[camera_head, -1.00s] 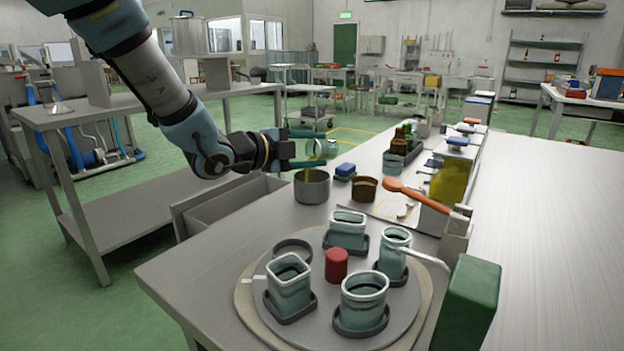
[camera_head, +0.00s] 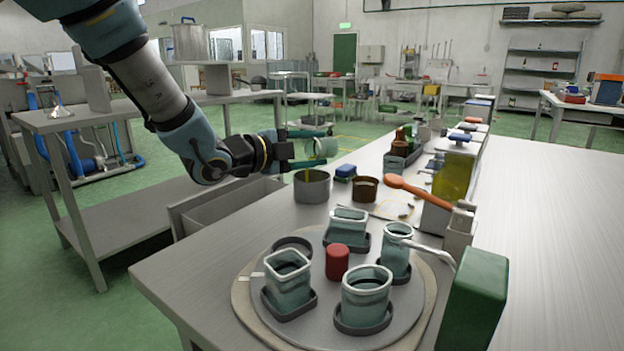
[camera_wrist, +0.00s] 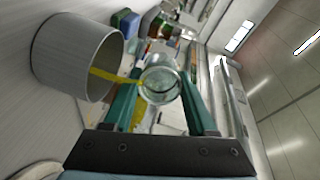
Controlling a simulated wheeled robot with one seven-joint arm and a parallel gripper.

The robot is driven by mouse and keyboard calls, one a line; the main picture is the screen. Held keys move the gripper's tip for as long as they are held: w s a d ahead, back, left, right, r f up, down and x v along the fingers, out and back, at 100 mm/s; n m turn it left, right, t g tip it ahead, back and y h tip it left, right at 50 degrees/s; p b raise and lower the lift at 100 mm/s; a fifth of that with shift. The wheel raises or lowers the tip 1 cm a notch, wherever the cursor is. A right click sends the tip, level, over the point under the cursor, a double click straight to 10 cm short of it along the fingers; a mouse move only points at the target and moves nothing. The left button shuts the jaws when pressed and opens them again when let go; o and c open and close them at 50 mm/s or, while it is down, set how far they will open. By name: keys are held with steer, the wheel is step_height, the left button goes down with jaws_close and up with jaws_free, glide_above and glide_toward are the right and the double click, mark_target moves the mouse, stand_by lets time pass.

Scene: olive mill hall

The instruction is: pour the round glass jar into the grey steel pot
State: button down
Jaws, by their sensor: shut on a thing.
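My gripper (camera_head: 312,148) is shut on the round glass jar (camera_head: 325,147) and holds it tilted on its side, above and beside the grey steel pot (camera_head: 311,190). The pot stands upright on the steel table. A thin yellow stream falls from the jar into the pot. In the wrist view the clear jar (camera_wrist: 160,84) sits between the two green fingers, and the yellow stream runs from it across the mouth of the pot (camera_wrist: 62,58). The jar looks mostly clear; how much liquid is in it or in the pot I cannot tell.
A blue block (camera_head: 346,170) and a brown pot (camera_head: 365,188) stand right of the steel pot. In front, a round turntable (camera_head: 330,318) carries several teal cups and a red cylinder (camera_head: 337,262). An orange spoon (camera_head: 418,190) and a green box (camera_head: 474,300) are to the right.

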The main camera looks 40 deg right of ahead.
steer(key=shift+a+h+b, duration=0.15)
steer(key=shift+h+b, duration=0.65)
steer(key=shift+b, duration=1.8)
